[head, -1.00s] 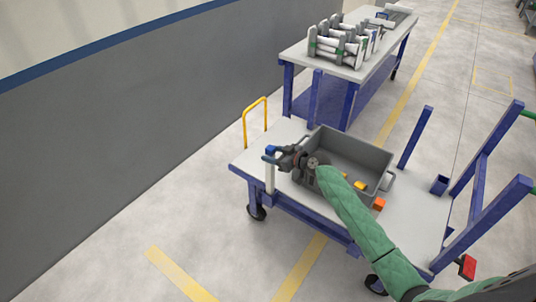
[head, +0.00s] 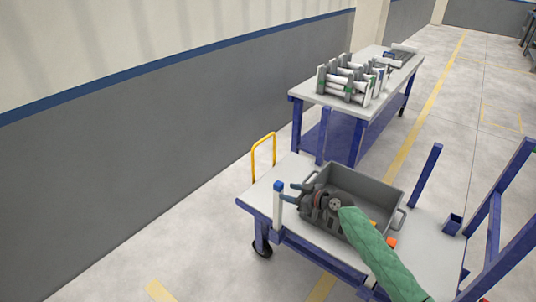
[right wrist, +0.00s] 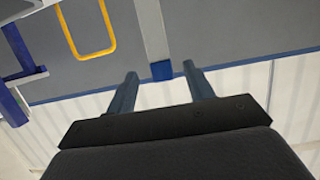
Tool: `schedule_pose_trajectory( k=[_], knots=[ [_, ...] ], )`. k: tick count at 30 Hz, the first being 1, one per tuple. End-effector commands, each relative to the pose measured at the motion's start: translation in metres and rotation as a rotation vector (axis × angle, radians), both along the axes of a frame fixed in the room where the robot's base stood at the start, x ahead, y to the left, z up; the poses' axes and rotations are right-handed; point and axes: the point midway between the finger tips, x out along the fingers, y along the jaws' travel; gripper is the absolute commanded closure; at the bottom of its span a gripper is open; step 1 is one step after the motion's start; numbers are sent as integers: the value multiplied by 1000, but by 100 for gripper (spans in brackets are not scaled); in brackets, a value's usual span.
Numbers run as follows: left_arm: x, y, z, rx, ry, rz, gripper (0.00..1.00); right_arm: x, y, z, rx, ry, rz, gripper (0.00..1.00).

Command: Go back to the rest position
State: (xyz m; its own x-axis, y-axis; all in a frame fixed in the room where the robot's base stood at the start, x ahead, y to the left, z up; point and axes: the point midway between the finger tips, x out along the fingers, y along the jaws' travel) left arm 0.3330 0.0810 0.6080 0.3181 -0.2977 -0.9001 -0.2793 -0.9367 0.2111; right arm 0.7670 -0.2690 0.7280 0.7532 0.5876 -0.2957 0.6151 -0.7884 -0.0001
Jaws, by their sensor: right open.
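My right gripper (head: 293,192) is open and empty, above the left part of the cart in the head view. Its two separated fingers also show in the right wrist view (right wrist: 161,88). A pale upright post with a blue top (head: 278,208) stands at the cart's near left corner. The fingertips point toward it; whether they touch it is unclear. In the right wrist view the post's blue end (right wrist: 161,71) appears beyond the gap between the fingers. My left gripper is not in view.
A grey bin (head: 368,187) sits on the cart (head: 425,250), partly hidden by my right arm, with an orange block (head: 391,242) beside it. A yellow handle (head: 263,155) rises at the cart's left. Behind stands a table (head: 325,98) with racked white pipes (head: 350,86).

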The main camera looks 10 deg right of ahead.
Motion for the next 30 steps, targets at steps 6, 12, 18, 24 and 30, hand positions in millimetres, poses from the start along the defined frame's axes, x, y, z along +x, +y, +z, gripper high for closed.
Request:
schedule_pose_trajectory(
  k=[6, 12, 18, 24, 30],
  knots=[
    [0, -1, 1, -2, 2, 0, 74, -1, 1, -1, 32, 33, -9, 47],
    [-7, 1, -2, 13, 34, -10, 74, -15, 4, -23, 30, 208, 3, 47],
    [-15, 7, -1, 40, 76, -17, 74, -40, 6, -25, -111, 362, -20, 47],
    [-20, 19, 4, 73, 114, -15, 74, -75, 18, -10, -272, 470, -115, 47],
    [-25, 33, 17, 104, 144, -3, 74, -148, 40, -8, -382, 580, -256, 47]
  ],
)
